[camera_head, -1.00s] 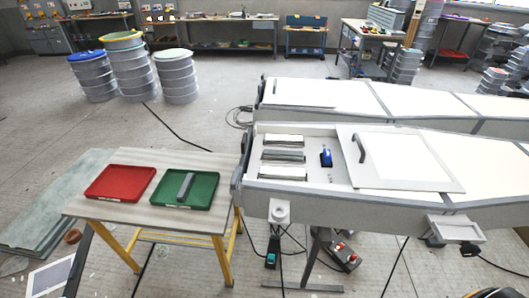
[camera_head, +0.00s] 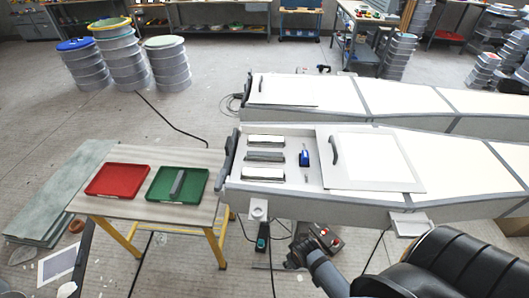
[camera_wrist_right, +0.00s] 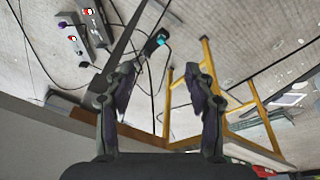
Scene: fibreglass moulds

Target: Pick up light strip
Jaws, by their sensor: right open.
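Three short strips lie side by side in the left recess of the near white mould (camera_head: 350,200). The back strip (camera_head: 266,141) and the front strip (camera_head: 263,173) look whitish, and the middle strip (camera_head: 265,156) is grey. Another grey strip (camera_head: 178,183) lies in the green tray (camera_head: 160,193). I cannot tell for certain which one is the light strip. My right gripper (camera_head: 299,243) is below and in front of the mould's front edge, apart from all strips. In the right wrist view its fingers (camera_wrist_right: 162,78) are spread and empty. My left gripper is out of view.
A blue-handled tool (camera_head: 304,156) and a white lid panel (camera_head: 370,160) with a dark handle lie on the mould. The red tray (camera_head: 118,180) sits on the yellow-legged table (camera_head: 140,212).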

